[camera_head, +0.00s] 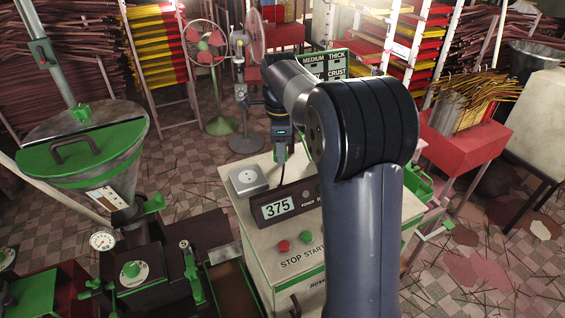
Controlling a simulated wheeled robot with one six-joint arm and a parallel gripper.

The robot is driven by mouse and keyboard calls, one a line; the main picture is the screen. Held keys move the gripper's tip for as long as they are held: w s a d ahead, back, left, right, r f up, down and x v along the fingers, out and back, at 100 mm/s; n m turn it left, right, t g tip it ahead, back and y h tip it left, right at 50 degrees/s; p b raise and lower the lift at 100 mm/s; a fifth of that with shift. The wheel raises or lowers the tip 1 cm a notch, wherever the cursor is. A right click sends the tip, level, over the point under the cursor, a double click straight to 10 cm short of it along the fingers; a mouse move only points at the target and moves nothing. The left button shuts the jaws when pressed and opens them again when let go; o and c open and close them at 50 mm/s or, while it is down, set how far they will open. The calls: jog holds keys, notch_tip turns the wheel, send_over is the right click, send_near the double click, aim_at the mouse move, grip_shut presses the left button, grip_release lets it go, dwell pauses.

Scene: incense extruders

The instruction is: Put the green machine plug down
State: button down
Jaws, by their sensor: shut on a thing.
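My gripper (281,143) points down above the back of the cream machine cabinet. It is shut on the green machine plug (280,154), which shows only as a small dark and green shape at the fingertips. The plug is held upright, behind and to the right of a grey socket box (248,181) with a round white outlet on the cabinet top. Whether the plug touches the cabinet top cannot be told. My arm hides the right part of the cabinet.
A display reading 375 (279,208) and the red stop button (284,245) and green start button (306,236) are on the cabinet. A green-lidded hopper (62,163) stands left. Fans (206,43) and racks stand behind. A red bin (463,143) stands right.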

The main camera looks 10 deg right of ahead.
aim_at(280, 174)
jog(key=shift+f, duration=2.15)
jog(key=shift+f, duration=0.65)
jog(key=c, duration=1)
grip_release()
jog(key=shift+r, duration=0.1)
notch_tip(280, 174, up, 13)
jog(key=shift+r, duration=0.1)
